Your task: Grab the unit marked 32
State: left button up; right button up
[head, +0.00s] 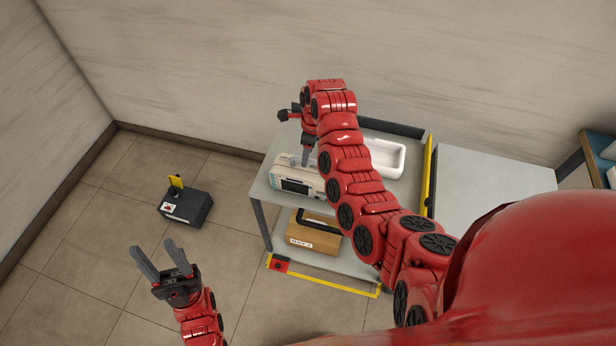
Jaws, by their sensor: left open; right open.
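A white unit with a dark screen (296,187) sits on the cart's top shelf, partly under my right arm. No number can be read on it, so I cannot tell whether it is marked 32. My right gripper (308,156) points down at the unit's back edge. It is open, its fingers are partly hidden, and I cannot tell whether they touch the unit. My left gripper (164,258) is open and empty above the floor, away from the cart.
The grey cart (262,191) also carries a white tray (386,173) on top and a brown box (313,238) with a dark handle below. A black box (186,208) with a yellow tag stands on the floor. A grey surface (480,185) lies right of the cart.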

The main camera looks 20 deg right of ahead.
aim_at(308, 174)
jog(key=shift+d+f+p, duration=0.15)
jog(key=shift+f+p, duration=0.3)
jog(key=shift+p, duration=0.15)
jog(key=shift+w+d+f+p, duration=0.15)
jog(key=shift+f+p, duration=0.15)
jog(key=shift+f, duration=0.35)
jog(key=shift+w+a+f+p, duration=0.1)
jog(key=shift+f+p, duration=0.15)
jog(key=shift+f, duration=0.35)
jog(key=shift+w+f, duration=0.1)
jog(key=shift+f, duration=0.7)
grip_shut()
